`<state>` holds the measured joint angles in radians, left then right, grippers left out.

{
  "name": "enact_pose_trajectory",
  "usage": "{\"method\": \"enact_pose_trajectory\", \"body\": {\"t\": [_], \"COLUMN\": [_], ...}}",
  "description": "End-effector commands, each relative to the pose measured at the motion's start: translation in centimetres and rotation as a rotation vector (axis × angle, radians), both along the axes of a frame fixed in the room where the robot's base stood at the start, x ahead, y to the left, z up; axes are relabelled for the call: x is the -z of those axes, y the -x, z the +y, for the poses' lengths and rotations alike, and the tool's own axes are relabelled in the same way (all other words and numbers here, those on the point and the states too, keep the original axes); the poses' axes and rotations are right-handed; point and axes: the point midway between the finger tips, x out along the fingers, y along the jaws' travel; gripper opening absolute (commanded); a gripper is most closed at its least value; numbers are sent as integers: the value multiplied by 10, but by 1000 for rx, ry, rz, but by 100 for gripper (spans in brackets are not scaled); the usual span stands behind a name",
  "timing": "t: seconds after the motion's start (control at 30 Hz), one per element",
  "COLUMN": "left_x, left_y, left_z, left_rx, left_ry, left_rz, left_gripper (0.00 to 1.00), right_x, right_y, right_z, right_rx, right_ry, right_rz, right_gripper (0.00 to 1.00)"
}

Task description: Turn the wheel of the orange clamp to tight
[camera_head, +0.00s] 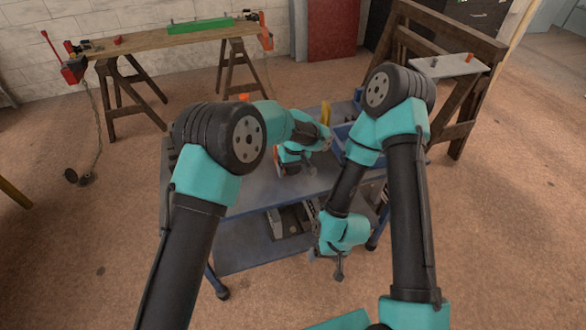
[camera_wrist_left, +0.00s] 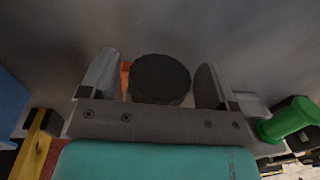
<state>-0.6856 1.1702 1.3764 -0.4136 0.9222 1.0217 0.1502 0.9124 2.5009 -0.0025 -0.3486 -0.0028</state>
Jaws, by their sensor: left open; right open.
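A dark round wheel (camera_wrist_left: 160,78) shows in the left wrist view, between the two fingers of my open left gripper (camera_wrist_left: 158,62). A gap shows between the left finger and the wheel; the right finger is closer, and I cannot tell whether it touches. A small piece of the orange clamp (camera_wrist_left: 125,80) shows beside the wheel; the rest is hidden. In the head view my left gripper (camera_head: 290,168) is low over the cart top, with a bit of orange beside it and the wheel hidden. My right gripper (camera_head: 338,268) is open and empty, hanging before the cart's front edge.
The grey cart top (camera_head: 245,190) is clear at its front left. A blue bin (camera_head: 348,132) stands on its right side, and a yellow item (camera_head: 326,112) at the back. The left wrist view shows a green cylinder (camera_wrist_left: 288,120) at right. A wooden bench (camera_head: 150,42) stands behind.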

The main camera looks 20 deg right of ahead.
Motion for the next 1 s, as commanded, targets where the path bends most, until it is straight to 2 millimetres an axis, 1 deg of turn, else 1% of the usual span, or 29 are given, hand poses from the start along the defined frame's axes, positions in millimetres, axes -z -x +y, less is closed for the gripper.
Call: {"method": "enact_pose_trajectory", "body": {"t": [0.23,0.27,0.77,1.0], "left_x": [1,0,0,0], "left_y": [0,0,0,0], "left_z": [0,0,0,-1], "left_rx": [0,0,0,1], "left_ry": [0,0,0,-15], "left_rz": [-1,-1,-1,0], "left_gripper": [82,80,33,33], "right_x": [0,0,0,0], "right_y": [0,0,0,0], "right_z": [0,0,0,0], "right_rx": [0,0,0,0], "right_ry": [0,0,0,0], "right_rz": [0,0,0,0], "right_gripper": [82,82,82,82]}}
